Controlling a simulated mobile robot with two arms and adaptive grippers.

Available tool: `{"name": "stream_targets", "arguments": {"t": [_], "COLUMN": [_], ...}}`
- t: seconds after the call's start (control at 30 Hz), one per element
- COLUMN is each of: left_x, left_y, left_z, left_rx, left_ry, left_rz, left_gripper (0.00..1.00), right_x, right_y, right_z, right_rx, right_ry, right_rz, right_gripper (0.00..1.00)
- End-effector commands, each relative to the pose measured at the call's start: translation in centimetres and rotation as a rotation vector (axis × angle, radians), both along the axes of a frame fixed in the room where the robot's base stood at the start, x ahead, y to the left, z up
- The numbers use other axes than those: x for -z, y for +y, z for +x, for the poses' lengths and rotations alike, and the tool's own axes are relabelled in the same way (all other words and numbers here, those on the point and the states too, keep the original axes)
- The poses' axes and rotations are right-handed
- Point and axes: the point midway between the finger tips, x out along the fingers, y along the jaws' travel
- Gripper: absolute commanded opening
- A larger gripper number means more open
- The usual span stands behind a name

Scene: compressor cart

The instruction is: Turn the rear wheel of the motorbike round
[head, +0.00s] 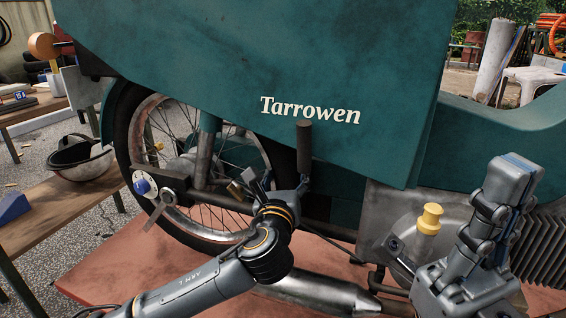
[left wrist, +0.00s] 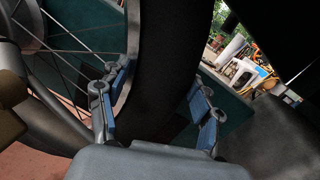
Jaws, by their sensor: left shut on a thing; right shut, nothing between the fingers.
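The motorbike's rear wheel (head: 122,140), with a black tyre, wire spokes and a pale rim, sits at the left of the head view, partly behind the teal bodywork. My left gripper (head: 275,186) reaches in at the wheel's right side; its fingertips are partly hidden there. In the left wrist view, the fingers of my left gripper (left wrist: 160,105) straddle the tyre (left wrist: 162,60), one on each side, and are shut on it. Spokes show beyond the left finger. My right gripper (head: 516,172) is shut and empty, pointing up at the right, apart from the wheel.
The teal body panel (head: 230,60) marked "Tarrowen" overhangs the wheel. An upright lever with a dark grip (head: 304,145) stands close to my left gripper. The bike stands over a red platform (head: 100,270).

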Motion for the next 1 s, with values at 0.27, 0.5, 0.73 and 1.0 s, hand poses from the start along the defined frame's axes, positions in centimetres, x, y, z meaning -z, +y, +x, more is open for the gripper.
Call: {"name": "stream_targets", "arguments": {"t": [0.27,0.5,0.73,1.0], "left_x": [0.3,0.3,0.3,0.4], "left_y": [-0.1,-0.1,-0.1,0.2], "left_z": [0.0,0.0,-0.1,-3.2], "left_rx": [0.000,0.000,0.001,0.005], "left_ry": [-0.003,-0.003,-0.003,-0.003], "left_rz": [0.010,0.009,0.009,0.009], "left_gripper": [0.08,0.87,0.87,0.87], "right_x": [0.0,0.0,0.0,0.0], "right_y": [0.0,0.0,0.0,0.0], "right_z": [0.0,0.0,0.0,0.0], "right_rx": [0.000,0.000,-0.001,0.000], "right_ry": [0.000,0.000,-0.001,-0.001], "right_rz": [0.001,0.000,0.001,0.001], "right_gripper": [0.00,0.00,0.00,0.00]}}
